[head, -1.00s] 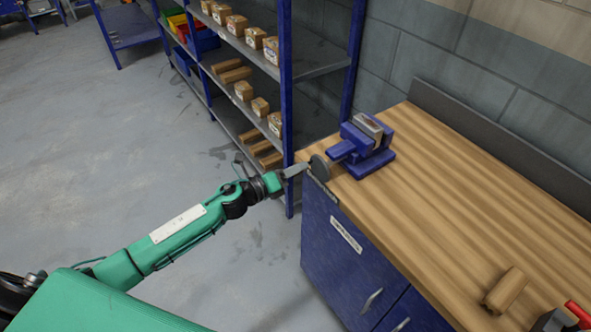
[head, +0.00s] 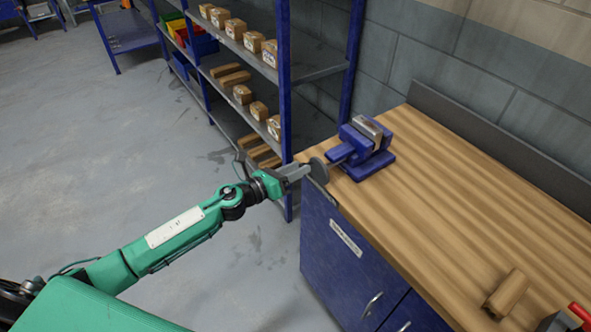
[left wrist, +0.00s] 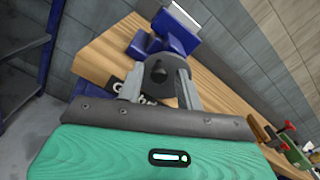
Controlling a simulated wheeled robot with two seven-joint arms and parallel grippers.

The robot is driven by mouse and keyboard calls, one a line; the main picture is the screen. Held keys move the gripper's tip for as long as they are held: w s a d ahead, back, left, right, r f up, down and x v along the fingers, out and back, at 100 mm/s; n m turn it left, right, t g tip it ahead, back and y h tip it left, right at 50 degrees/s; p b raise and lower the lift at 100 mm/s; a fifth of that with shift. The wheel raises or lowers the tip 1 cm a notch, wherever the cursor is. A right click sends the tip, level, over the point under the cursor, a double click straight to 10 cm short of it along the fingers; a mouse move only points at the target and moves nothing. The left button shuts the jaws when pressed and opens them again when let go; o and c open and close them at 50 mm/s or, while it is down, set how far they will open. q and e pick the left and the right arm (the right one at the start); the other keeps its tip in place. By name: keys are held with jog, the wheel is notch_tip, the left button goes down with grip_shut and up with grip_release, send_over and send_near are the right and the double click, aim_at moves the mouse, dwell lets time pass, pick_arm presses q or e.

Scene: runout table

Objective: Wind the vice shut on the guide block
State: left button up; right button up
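The blue vice (head: 362,148) stands at the near left corner of the wooden bench. A grey piece with a pale top (head: 367,128) sits at its jaws; I cannot tell whether the jaws touch it. The vice's round dark handwheel (head: 318,171) faces left, at the bench edge. My left gripper (head: 303,172) is at the handwheel. In the left wrist view its two fingers (left wrist: 160,82) are spread apart, with the handwheel (left wrist: 158,66) ahead and its hub between them. I see no clear contact. My right gripper is not in view.
The bench top (head: 450,190) is clear right of the vice. A brown block (head: 508,291) lies near its front right, beside a red-handled item (head: 580,313). A blue shelf rack (head: 285,90) with boxes stands behind my left arm. Open floor lies left.

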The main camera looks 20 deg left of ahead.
pick_arm(q)
jog(key=n+p, duration=0.3)
jog(key=n, duration=0.3)
jog(key=n+p, duration=0.3)
jog(key=n, duration=0.2)
jog(key=shift+w+a+r+n+p, duration=0.1)
jog(key=shift+r+n+p, duration=0.1)
jog(key=shift+n+p, duration=0.2)
jog(key=n+p, duration=0.3)
jog(key=n, duration=0.3)
jog(key=n+p, duration=0.1)
jog(key=n, duration=0.1)
jog(key=n+p, duration=0.1)
jog(key=n, duration=0.2)
jog(key=n+p, duration=0.1)
jog(key=n, duration=0.1)
jog(key=shift+f, duration=0.3)
